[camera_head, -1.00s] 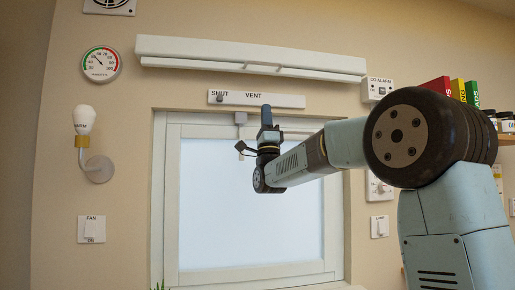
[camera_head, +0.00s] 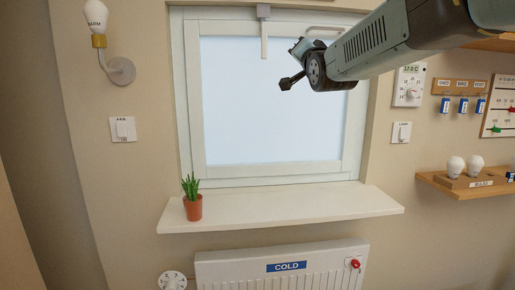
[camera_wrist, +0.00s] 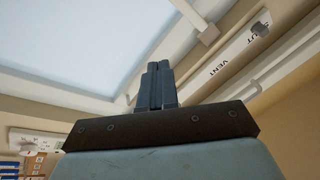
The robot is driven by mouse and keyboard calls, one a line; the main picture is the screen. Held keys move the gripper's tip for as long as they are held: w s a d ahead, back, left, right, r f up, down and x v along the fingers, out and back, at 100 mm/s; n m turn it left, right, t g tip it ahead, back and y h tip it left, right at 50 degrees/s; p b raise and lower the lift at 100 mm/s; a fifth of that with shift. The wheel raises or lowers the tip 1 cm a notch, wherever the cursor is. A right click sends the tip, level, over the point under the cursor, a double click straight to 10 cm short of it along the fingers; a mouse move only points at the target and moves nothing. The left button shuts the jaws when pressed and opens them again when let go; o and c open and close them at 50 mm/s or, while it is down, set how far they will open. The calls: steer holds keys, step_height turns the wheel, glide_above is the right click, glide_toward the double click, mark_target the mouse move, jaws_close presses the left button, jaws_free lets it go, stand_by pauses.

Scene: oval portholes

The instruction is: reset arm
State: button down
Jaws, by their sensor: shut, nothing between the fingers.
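My gripper (camera_wrist: 157,86) shows in the wrist view with its two dark fingers together and nothing between them. It points up toward the window's frame and the vent strip. The vent strip (camera_wrist: 240,50) bears the words VENT and SHUT, and a grey knob (camera_wrist: 260,30) sits at the SHUT end. In the head view my arm reaches in from the upper right, and its wrist is in front of the upper right of the window (camera_head: 250,110). The fingers are not clear in that view. My gripper appears free of the wall and the window.
A potted plant (camera_head: 193,200) stands at the left of the white sill (camera_head: 290,211). A radiator (camera_head: 225,270) is below. A wall lamp (camera_head: 97,20) is upper left. Shelves with bulbs (camera_head: 455,166) and a key rack (camera_head: 463,88) are at the right.

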steer(key=s+d+f+n+g+h, duration=0.1)
steer(key=s+d+f+g, duration=0.3)
steer(key=s+f, duration=0.6)
steer(key=s+d+f+n+g+h, duration=0.1)
steer(key=s+d+f+n+g, duration=0.2)
steer(key=s+f+g, duration=0.3)
steer(key=s+d+f+n+g+h, duration=0.1)
steer(key=s+d+f+g, duration=0.4)
steer(key=s+f, duration=1)
steer(key=shift+s+f+n+h, duration=0.2)
steer(key=shift+s+n+h, duration=0.2)
steer(key=shift+s+h, duration=0.15)
